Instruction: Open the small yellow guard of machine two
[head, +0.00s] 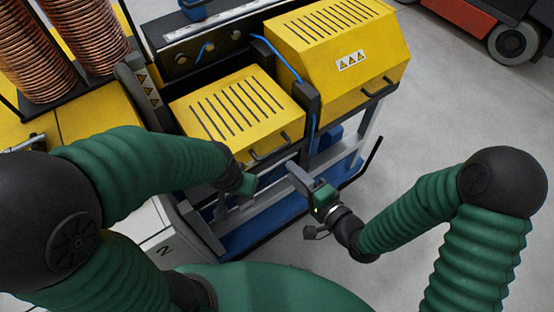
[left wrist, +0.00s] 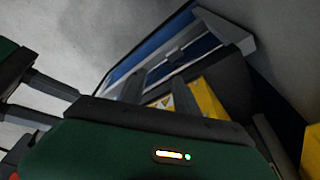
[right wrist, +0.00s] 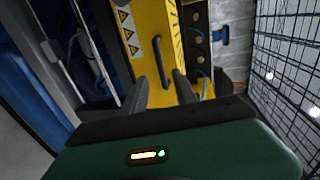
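The small yellow guard (head: 228,112) has a slotted top and lies closed on the machine in the head view. Its dark bar handle (head: 270,148) is on the front edge. In the right wrist view, a handle (right wrist: 168,62) on a yellow face with warning triangles appears beyond my fingers; it looks like the small guard's. My right gripper (head: 297,178) is open and empty, in front of the guard and apart from the handle. My left gripper (head: 247,184) is below the guard's front edge; its fingers show apart in the left wrist view (left wrist: 160,92), with nothing between them.
A larger yellow guard (head: 340,75) with its own handle (head: 378,88) stands closed on the right. A blue tray (head: 270,215) and grey frame lie below. Copper coils (head: 85,35) stand at the left. A white cabinet (head: 150,235) bears a 2.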

